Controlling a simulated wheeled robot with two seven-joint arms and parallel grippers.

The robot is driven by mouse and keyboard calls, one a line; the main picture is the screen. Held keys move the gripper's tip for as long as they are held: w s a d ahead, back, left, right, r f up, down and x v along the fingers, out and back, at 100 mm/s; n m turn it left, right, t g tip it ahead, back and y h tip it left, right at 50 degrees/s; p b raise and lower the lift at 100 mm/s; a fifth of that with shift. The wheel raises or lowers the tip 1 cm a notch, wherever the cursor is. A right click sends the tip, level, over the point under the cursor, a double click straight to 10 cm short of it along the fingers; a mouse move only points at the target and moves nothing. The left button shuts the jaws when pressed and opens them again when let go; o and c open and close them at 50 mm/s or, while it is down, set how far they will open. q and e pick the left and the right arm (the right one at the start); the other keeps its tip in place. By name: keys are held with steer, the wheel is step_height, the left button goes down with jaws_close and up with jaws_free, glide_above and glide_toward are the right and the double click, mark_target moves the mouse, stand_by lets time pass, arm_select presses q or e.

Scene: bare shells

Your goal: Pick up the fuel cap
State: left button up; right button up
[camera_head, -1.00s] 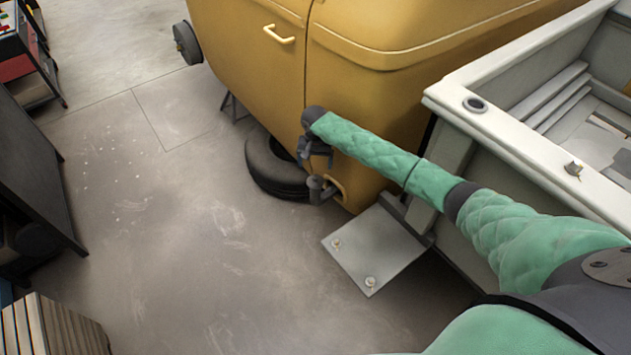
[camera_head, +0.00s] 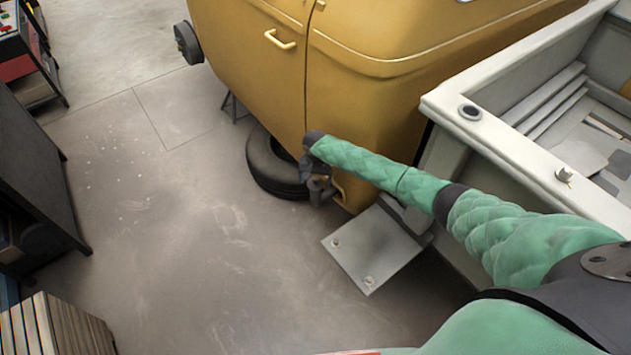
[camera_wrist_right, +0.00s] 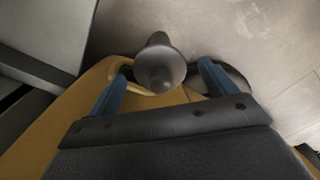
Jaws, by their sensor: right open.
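The fuel cap (camera_head: 319,190) is a dark grey knob-like piece at the lower edge of the yellow vehicle cab (camera_head: 345,110), beside the filler opening. In the right wrist view the cap (camera_wrist_right: 158,66) shows large, with a flared round end and a narrower neck. My right gripper (camera_head: 312,176) is at the cap in the head view, and its fingers are hard to make out there. In the right wrist view the two blue fingers (camera_wrist_right: 160,82) are spread open, one on each side of the cap. I cannot tell whether they touch it. My left gripper is out of view.
A black tyre (camera_head: 266,170) lies under the cab, and a grey step plate (camera_head: 373,243) is below my right arm. The pale truck bed (camera_head: 510,140) stands to the right. Dark shelving (camera_head: 35,170) is at the left; the floor between is clear.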

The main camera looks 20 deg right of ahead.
steer(key=c, duration=1.1)
steer(key=shift+o, duration=0.2)
